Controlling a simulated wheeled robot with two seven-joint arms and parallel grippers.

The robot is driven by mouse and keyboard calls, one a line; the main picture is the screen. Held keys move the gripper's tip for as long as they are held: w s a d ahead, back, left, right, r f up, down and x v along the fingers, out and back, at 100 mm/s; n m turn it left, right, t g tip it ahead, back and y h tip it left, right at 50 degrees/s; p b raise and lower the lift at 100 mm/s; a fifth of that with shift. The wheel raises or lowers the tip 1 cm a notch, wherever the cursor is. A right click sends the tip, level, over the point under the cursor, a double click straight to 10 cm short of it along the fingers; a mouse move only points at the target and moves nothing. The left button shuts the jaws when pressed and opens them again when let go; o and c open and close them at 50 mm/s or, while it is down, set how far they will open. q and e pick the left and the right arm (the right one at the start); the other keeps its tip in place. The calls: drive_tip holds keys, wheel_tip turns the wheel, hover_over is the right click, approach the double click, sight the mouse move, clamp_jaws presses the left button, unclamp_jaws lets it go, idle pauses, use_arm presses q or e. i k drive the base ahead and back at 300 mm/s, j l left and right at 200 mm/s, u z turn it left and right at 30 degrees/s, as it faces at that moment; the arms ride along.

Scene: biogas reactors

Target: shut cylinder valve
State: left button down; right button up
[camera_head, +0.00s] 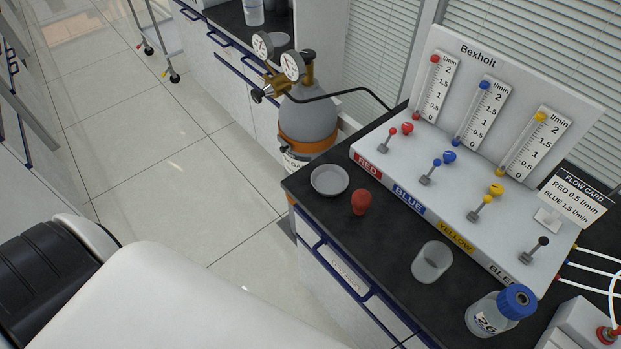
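The gas cylinder (310,118) stands on the floor at the left end of the bench, grey with an orange band. Its lower part is partly hidden by the bench. A brass valve (308,68) rises from its top. A brass regulator (276,84) beside it carries two round gauges (292,66) and a dark knob (257,96). A black hose (350,91) runs from the regulator towards the flow panel. I cannot tell how far the valve is turned. Neither of my grippers is in view.
The black bench (395,259) holds the Bexholt flow panel (432,174), a grey dish (329,180), a red stopper-like object (361,202), a clear beaker (432,262) and a blue-capped bottle (500,310). The tiled floor (170,180) left of the cylinder is clear.

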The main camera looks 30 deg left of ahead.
sight(308, 56)
drive_tip(key=i+j+u, duration=0.1)
drive_tip(key=j+u, duration=0.35)
drive_tip(key=i+j+u, duration=0.1)
drive_tip(key=j+u, duration=0.35)
drive_tip(key=i+j+u, duration=0.2)
drive_tip(key=u, duration=0.25)
